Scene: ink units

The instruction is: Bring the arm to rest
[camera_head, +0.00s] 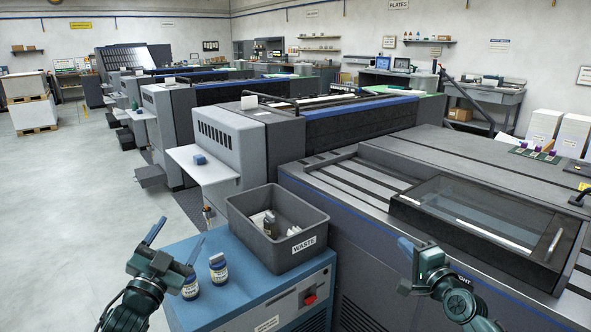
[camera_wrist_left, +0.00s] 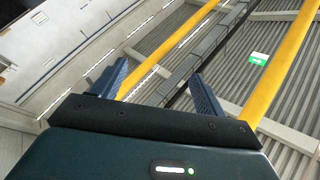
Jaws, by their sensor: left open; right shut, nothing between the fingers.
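My left gripper (camera_head: 174,240) is raised at the lower left of the head view, with its blue fingers spread and nothing between them. In the left wrist view, its two fingers (camera_wrist_left: 155,82) stand apart with only roof and wall behind them. My right gripper (camera_head: 412,246) is at the lower right of the head view, in front of the large press. It is shut and holds nothing; its fingers are seen at a steep angle.
A grey waste bin (camera_head: 251,239) with a few items inside stands on a blue cabinet (camera_head: 250,292). A large grey press (camera_head: 345,215) fills the right. Open floor (camera_head: 60,230) lies left.

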